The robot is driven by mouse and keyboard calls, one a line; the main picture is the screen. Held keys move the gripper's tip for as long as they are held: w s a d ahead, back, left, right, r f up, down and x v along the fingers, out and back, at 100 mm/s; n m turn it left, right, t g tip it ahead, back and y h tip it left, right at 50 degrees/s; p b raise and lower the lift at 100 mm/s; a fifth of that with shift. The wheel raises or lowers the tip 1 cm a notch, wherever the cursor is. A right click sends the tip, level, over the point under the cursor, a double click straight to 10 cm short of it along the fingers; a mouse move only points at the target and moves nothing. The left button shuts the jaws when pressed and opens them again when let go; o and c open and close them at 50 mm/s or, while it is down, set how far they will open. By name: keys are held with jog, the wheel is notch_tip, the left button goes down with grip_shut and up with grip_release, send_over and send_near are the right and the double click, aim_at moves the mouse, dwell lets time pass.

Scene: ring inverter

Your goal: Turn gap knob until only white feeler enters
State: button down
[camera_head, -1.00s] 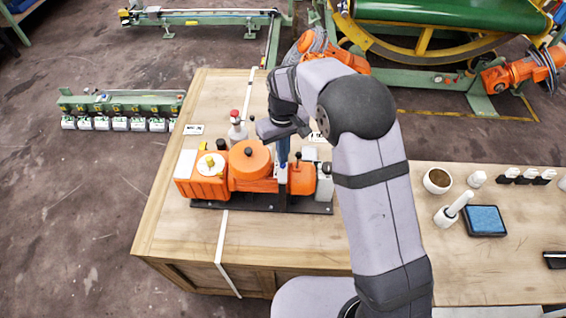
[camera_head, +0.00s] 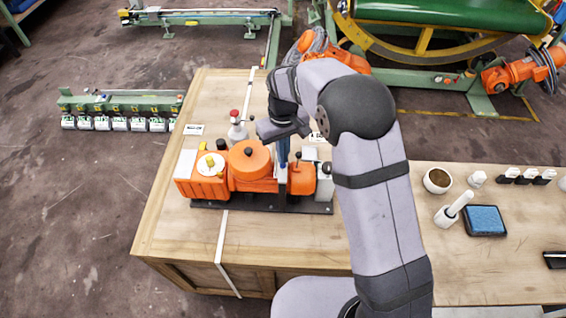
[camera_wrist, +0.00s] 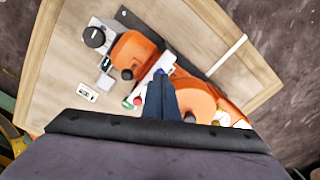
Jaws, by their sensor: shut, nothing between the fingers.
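The orange machine (camera_head: 249,168) sits on a dark base plate on the wooden table. It has a round orange drum, a smaller orange housing (camera_head: 301,178) with a black knob on top, and a grey block with a black knob (camera_wrist: 95,37) at its end. My gripper (camera_head: 283,160) points down between the drum and the smaller housing. In the wrist view its dark blue fingers (camera_wrist: 160,85) are together, with a bit of blue at their tips. Nothing shows between them. I cannot make out a white feeler, nor tell which knob sets the gap.
The wooden table (camera_head: 180,235) is clear in front of the machine. On the right are a brown-filled cup (camera_head: 438,180), a blue pad (camera_head: 485,220) and several small black-and-white items.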

jog(key=shift+f+b, duration=0.8)
jog(key=shift+f, duration=0.6)
dwell(0.6)
jog(key=shift+s+f, duration=0.15)
jog(key=shift+f, duration=0.3)
dwell(2.5)
jog(key=shift+r+p, duration=0.15)
jog(key=shift+p, duration=0.3)
jog(key=shift+r+p, duration=2.65)
jog(key=shift+r, duration=0.8)
